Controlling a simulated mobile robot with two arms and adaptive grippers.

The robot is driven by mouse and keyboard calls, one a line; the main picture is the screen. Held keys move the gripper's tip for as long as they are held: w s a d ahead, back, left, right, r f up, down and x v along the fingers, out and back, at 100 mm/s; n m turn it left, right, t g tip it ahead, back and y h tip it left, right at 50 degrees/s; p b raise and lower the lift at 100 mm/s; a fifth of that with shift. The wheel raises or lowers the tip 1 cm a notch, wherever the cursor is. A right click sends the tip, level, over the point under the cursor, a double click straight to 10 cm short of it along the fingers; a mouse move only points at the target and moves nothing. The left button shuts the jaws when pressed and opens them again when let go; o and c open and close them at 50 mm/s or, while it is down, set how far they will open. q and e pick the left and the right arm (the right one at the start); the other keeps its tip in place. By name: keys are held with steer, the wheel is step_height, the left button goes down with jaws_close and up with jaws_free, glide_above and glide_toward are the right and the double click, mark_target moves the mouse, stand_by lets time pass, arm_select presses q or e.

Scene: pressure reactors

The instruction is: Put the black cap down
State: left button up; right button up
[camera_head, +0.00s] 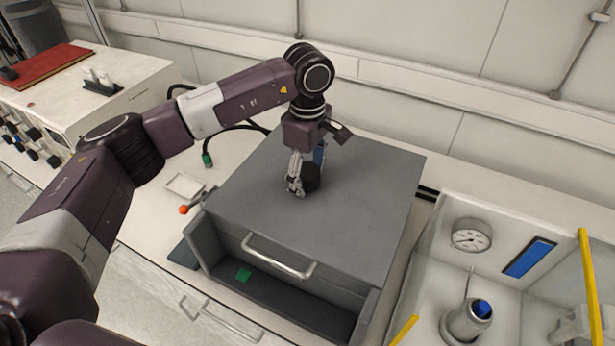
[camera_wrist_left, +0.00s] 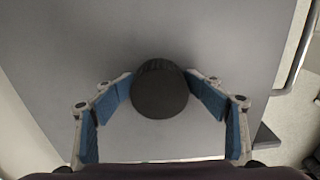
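The black cap (camera_head: 311,178) is a short dark cylinder at the top of the grey box (camera_head: 365,190). My left gripper (camera_head: 306,176) reaches down over it, with one finger on either side. In the left wrist view the cap (camera_wrist_left: 160,92) sits between the blue finger pads of the gripper (camera_wrist_left: 160,84), which appear to touch it on both sides. The cap is low over the box's flat top; I cannot tell whether it touches the surface. My right gripper is not in view.
An open drawer (camera_head: 300,300) with a small green piece (camera_head: 243,275) juts from the box's front. A gauge (camera_head: 471,236) and a blue-capped vessel (camera_head: 470,318) stand at right. A white instrument (camera_head: 130,90) is at left. Most of the box top is clear.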

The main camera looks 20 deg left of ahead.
mark_target(308, 171)
arm_select(q)
steer(key=shift+r+p, duration=0.3)
steer(key=shift+p, duration=0.15)
steer(key=shift+r+p, duration=0.55)
steer(key=shift+w+r+b, duration=0.2)
steer(key=shift+r+b, duration=0.2)
steer(key=shift+b, duration=0.6)
step_height(308, 171, up, 11)
steer(key=b, duration=0.3)
steer(key=shift+s+f, duration=0.1)
steer(key=shift+f, duration=0.05)
